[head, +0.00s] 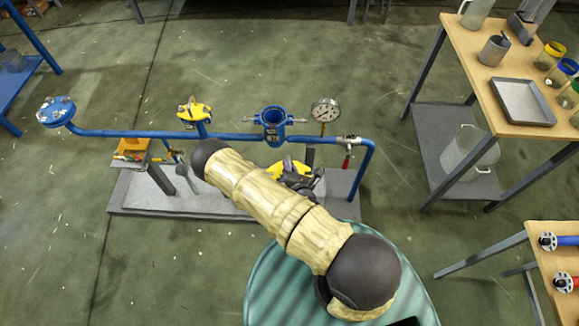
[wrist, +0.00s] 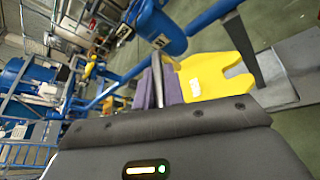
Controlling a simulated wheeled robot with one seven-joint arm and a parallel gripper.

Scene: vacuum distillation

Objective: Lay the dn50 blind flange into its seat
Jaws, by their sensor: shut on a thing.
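My gripper (head: 303,182) is low in front of the blue pipe rig, partly hidden by my arm in the head view. It is shut on a yellow notched plate (head: 286,168), which looks like the dn50 blind flange. In the wrist view the yellow plate (wrist: 212,76) sticks out beyond the purple finger pads (wrist: 172,85), with an open notch at its right edge. In the head view an open blue port (head: 272,122) with side lugs stands on the pipe behind the plate; it looks like the seat. The plate is apart from it.
The blue pipe (head: 120,133) carries a blue bolted flange (head: 56,111), a yellow-topped fitting (head: 193,111), a gauge (head: 326,110) and a red-handled valve (head: 347,150). It stands on a grey base (head: 150,207). A wooden bench (head: 480,75) with a tray and jars is at right.

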